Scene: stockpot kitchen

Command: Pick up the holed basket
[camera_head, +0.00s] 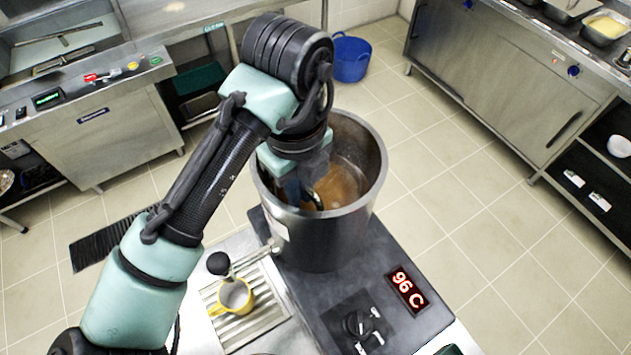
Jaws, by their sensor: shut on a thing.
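A large grey metal stockpot (312,245) stands on a dark heating unit, with brownish liquid (343,185) inside. My arm reaches over the pot and my gripper (308,198) points down inside its rim. The gripper is shut on a thin, dark upright part at the liquid, which looks like the handle of the holed basket. The basket's body and its holes do not show; the liquid, the pot wall and my arm hide that area. I cannot tell whether the basket touches the pot's bottom.
The heating unit (420,325) has a red display reading 96 C and a dark knob. A yellow cup (237,297) sits on a slotted drain tray (270,318) by the pot's tap. A blue bucket (351,60) stands on the tiled floor. Steel counters line the back and right.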

